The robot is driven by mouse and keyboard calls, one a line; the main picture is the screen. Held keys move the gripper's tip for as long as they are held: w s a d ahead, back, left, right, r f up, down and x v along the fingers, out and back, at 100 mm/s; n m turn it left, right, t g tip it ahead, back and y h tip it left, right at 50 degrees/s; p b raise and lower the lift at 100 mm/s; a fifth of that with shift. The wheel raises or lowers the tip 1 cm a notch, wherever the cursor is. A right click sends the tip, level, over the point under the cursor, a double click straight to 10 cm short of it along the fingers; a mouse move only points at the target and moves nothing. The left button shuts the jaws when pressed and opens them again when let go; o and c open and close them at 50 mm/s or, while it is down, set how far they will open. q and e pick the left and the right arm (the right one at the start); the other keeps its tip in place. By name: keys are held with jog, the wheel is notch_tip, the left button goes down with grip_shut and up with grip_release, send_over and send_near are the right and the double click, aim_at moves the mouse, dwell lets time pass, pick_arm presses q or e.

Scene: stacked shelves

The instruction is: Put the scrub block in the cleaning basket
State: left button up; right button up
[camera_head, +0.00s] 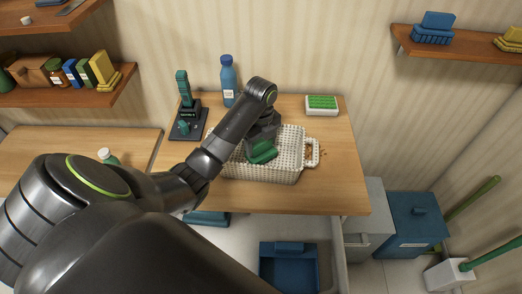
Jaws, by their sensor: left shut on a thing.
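The cleaning basket (285,172) is a white, perforated basket with a side handle, standing on the wooden table. My left gripper (262,143) reaches over it from the left and is shut on a green block, which I take to be the scrub block (262,154). The block is at the basket's opening, but I cannot tell whether it touches the inside. My left arm hides the basket's left part. My right gripper is not in view.
A blue bottle (228,82) and a dark stand with a green-handled tool (183,95) are behind the arm. A white tray with a green pad (321,103) lies at the back right. The wooden table (345,180) is clear at right. Shelves with goods hang above.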

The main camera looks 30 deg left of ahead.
aim_at(261, 141)
pick_arm(q)
notch_tip(261, 141, down, 2)
jog(key=shift+s, duration=0.1)
jog(key=shift+f, duration=0.2)
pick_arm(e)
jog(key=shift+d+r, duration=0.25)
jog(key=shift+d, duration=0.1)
pick_arm(q)
jog(key=o, duration=1)
jog(key=shift+f, duration=0.1)
jog(key=shift+o, duration=0.2)
notch_tip(261, 141, up, 5)
notch_tip(261, 141, up, 6)
jog(key=p, duration=0.5)
jog(key=shift+f, duration=0.15)
jog(key=shift+r+p, duration=0.8)
jog(key=shift+p, duration=0.25)
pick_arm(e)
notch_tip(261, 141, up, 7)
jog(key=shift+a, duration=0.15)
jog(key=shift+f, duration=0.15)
